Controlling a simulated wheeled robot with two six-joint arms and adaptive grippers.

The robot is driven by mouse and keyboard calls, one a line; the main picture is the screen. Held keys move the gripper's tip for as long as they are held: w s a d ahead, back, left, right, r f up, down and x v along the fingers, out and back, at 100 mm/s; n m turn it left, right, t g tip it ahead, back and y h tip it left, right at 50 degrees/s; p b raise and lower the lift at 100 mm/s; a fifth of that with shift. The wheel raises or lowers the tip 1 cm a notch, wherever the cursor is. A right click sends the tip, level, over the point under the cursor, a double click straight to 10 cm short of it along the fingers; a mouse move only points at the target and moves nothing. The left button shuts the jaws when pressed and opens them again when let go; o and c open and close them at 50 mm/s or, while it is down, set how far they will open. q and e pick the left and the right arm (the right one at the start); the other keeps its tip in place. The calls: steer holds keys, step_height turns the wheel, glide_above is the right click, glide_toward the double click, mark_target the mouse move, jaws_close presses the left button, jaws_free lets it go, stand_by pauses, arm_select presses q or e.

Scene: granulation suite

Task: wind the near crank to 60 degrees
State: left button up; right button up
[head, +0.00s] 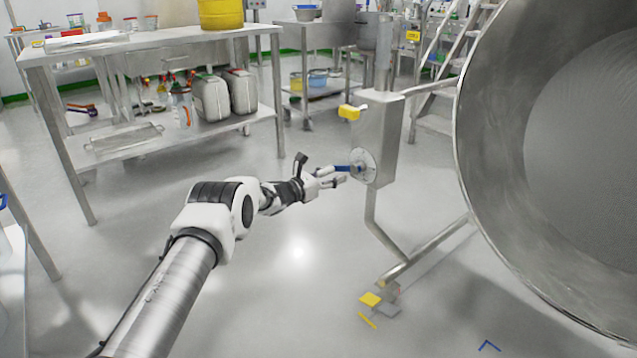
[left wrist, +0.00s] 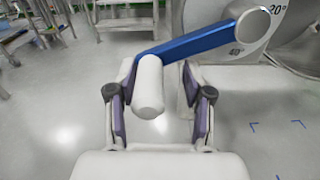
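The crank has a blue arm (left wrist: 200,42) and a pale cylindrical handle (left wrist: 149,86). Its hub sits at the upper right of the left wrist view, beside a dial with marks reading 20° and 40°. In the head view the blue arm (head: 343,168) points left from the round dial (head: 365,164) on a steel box (head: 377,135). My left gripper (head: 336,178) is at the crank. In the left wrist view its fingers stand apart on both sides of the handle, with gaps showing, wider on the right. My right gripper is in neither view.
A large steel drum (head: 468,100) fills the right side. The box's post and foot (head: 408,268) stand on the floor below. A steel table (head: 150,45) with canisters (head: 211,98) on its lower shelf is at the left. A yellow part (head: 349,112) sticks out of the box.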

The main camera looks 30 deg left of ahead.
arm_select(q)
steer(key=v, duration=1.1)
steer(key=shift+s+a, duration=0.15)
steer(key=shift+s, duration=0.15)
